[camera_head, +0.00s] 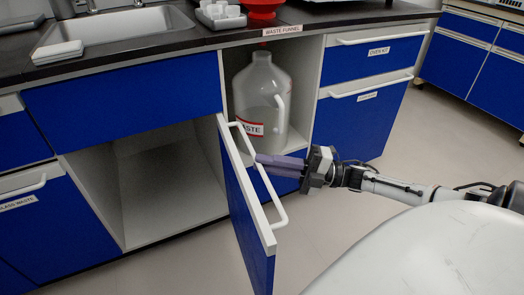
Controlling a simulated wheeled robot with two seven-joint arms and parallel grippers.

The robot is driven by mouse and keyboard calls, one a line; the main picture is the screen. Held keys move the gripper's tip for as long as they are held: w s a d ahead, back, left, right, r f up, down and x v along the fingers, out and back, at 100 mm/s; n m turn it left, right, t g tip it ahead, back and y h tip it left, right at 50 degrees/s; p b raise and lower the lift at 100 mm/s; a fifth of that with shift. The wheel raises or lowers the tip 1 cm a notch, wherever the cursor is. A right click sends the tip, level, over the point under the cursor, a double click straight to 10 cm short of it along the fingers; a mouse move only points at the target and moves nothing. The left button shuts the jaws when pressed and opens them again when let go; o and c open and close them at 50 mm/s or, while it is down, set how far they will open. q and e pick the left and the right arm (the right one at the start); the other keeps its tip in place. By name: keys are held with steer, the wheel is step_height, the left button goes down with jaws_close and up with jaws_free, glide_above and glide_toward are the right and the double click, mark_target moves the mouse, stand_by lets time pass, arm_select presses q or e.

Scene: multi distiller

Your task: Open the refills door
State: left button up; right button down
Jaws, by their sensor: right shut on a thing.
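A blue cabinet door (236,196) with a white top edge stands swung out from the counter front. Its long white handle (279,208) faces right. No readable label shows on this door, so I cannot tell from it whether it is the refills door. My right gripper (264,163) reaches in from the right and is shut on the door's handle near its middle. The fingertips are partly hidden at the handle. My left gripper is not in view.
A large jug labelled waste (262,95) stands in the open compartment behind the door. An open, empty compartment (165,190) lies left of it. A blue drawer (375,58) and a lower front (358,120) are at right. Floor (320,245) is clear in front.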

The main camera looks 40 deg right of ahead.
steer(key=c, duration=1.8)
jaws_free()
steer(key=shift+r, duration=0.1)
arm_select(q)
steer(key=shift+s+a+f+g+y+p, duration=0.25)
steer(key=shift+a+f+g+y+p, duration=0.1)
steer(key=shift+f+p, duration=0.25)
arm_select(e)
steer(key=v, duration=1)
steer(key=shift+s, duration=0.1)
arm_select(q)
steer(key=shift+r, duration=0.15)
